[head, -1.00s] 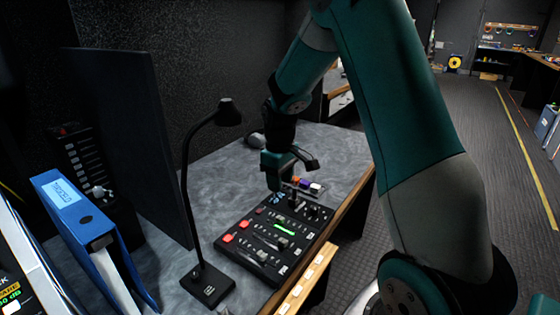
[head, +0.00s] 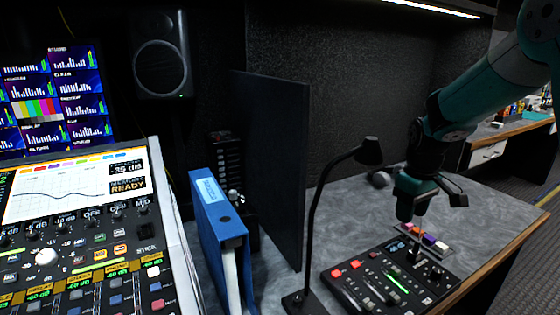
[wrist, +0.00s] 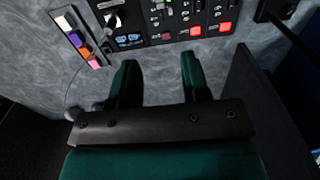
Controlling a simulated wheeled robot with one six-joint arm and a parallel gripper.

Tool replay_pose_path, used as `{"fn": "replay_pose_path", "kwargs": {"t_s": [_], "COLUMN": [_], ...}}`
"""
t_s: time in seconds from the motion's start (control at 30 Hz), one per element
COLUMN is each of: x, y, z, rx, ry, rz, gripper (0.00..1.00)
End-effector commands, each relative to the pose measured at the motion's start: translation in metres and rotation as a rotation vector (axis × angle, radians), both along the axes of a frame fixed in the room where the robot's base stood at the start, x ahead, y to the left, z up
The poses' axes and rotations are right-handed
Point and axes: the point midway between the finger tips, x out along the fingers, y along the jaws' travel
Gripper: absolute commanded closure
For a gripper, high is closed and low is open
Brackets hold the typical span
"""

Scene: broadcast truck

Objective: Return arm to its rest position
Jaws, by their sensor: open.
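My gripper (head: 411,205) hangs from my teal arm at the right of the head view, above the grey desk at the back edge of a small black control panel (head: 382,302). In the wrist view my gripper (wrist: 160,72) shows two teal fingers spread apart with only bare desk between them. The panel (wrist: 150,43) lies beyond the fingertips, with red buttons and knobs. No object is held.
A black desk lamp (head: 316,205) stands left of the panel. A blue binder (head: 217,222), a dark upright divider (head: 285,150) and a mixing console (head: 80,230) fill the left. A strip of coloured blocks (head: 434,241) lies by the panel.

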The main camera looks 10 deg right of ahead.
Motion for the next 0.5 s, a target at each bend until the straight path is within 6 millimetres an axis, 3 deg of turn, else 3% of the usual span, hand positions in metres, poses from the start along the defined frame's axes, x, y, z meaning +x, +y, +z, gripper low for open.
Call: {"fn": "replay_pose_path", "kwargs": {"t_s": [0.17,0.3,0.5], "x": [-0.024,-0.063,-0.121], "y": [0.033,0.072,0.111], "z": [0.007,0.011,0.009], "rx": [-0.009,-0.007,0.023], "ry": [-0.048,-0.119,-0.212], "rz": [-0.048,-0.127,-0.234], "gripper": [0.57,0.57,0.57]}}
